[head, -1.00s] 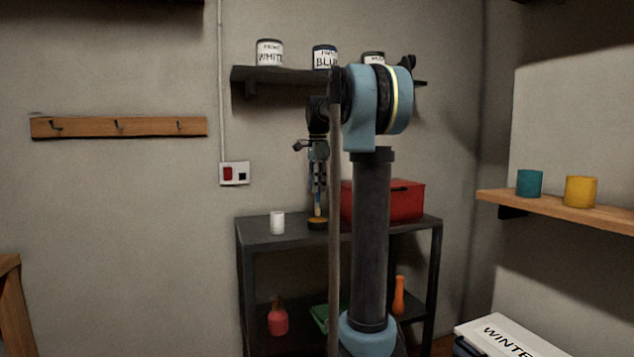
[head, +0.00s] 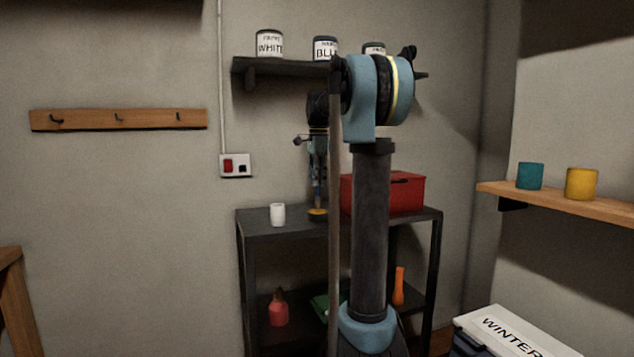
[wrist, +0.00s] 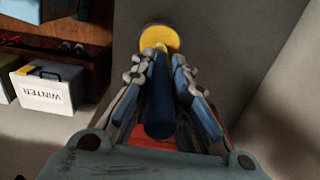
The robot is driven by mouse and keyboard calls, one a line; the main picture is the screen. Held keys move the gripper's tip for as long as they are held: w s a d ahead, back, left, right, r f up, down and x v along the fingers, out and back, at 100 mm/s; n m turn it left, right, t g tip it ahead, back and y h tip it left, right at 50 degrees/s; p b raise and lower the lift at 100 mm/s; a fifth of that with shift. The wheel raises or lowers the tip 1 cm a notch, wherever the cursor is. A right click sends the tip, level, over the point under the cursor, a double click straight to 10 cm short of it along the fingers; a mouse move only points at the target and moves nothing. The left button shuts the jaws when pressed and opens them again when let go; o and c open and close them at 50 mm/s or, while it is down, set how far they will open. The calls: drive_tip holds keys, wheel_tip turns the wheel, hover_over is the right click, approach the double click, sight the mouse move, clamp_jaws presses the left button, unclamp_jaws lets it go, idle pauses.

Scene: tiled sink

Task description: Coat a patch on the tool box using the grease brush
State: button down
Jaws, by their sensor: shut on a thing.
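The red tool box (head: 410,194) sits on the table top at the right, partly hidden behind my arm; a bit of its red shows below my gripper in the wrist view (wrist: 154,142). My gripper (head: 318,178) points down over the table, left of the tool box, shut on the grease brush. The brush's blue handle (wrist: 160,100) shows between the fingers in the wrist view. The yellow grease tin (head: 317,215), round in the wrist view (wrist: 158,34), stands under the brush. The brush tip is at or just above the tin; I cannot tell if they touch.
A white cup (head: 277,214) stands on the dark table (head: 255,225) left of the tin. A wall shelf (head: 285,68) with paint cans is above. A red bottle (head: 278,308) and orange bottle (head: 399,286) are on the lower shelf. A WINTER box (head: 515,333) is at right.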

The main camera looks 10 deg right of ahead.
drive_tip(key=shift+f, duration=0.5)
idle(1.3)
drive_tip(key=shift+r, duration=0.1)
drive_tip(key=shift+r, duration=3.4)
drive_tip(key=shift+s, duration=0.1)
